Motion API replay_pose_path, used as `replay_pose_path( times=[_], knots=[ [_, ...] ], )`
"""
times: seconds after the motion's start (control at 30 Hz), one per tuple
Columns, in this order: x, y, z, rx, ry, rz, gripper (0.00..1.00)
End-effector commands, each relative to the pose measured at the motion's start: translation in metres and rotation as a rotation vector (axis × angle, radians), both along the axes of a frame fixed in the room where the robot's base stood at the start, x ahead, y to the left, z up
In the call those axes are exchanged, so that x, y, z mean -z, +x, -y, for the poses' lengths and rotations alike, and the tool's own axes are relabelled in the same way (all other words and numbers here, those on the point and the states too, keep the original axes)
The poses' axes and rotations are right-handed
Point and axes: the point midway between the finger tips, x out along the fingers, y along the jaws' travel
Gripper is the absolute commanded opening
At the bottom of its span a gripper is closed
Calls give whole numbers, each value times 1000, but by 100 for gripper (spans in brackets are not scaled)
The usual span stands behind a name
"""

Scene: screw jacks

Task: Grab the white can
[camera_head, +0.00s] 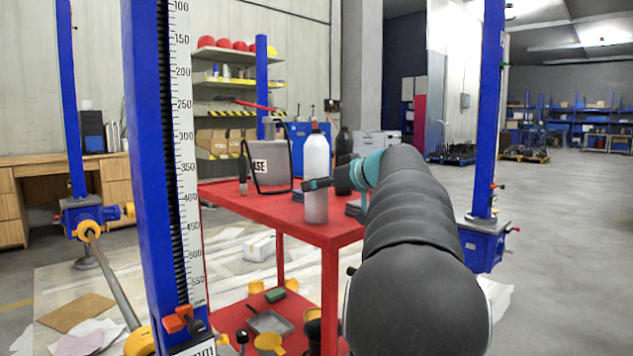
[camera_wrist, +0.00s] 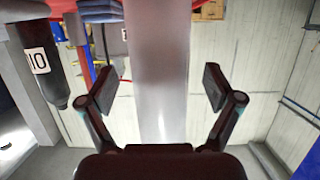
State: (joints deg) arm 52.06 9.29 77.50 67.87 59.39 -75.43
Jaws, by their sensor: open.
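The white can (camera_head: 316,158), a tall white bottle-like cylinder with a dark and red top, stands upright on the red table (camera_head: 325,231). My gripper (camera_head: 322,184) is at the can, and one dark finger crosses in front of its lower body. In the wrist view the can (camera_wrist: 158,45) is a pale column between the two spread fingers of my gripper (camera_wrist: 158,84). A gap shows on both sides, so the jaws are open around it without gripping it. The can's lower part shows under the finger; its far side is hidden.
A grey bin (camera_head: 278,147) stands left of the can. A dark bottle (camera_head: 343,142) stands close behind it to the right; a dark bottle labelled 10 (camera_wrist: 42,65) shows in the wrist view. A blue jack column (camera_head: 148,120) rises at the left, another (camera_head: 489,120) at the right.

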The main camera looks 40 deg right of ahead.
Motion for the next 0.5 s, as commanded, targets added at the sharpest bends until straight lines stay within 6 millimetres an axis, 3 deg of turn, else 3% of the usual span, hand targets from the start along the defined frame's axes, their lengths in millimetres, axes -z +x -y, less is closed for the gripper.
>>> replay_pose_path(
  times=[0.13,0.37,0.5],
  knots=[
    [6,18,-2,0,1,0,90],
    [6,20,-1,2,-1,0,90],
    [6,20,-1,2,-1,0,60]
  ],
)
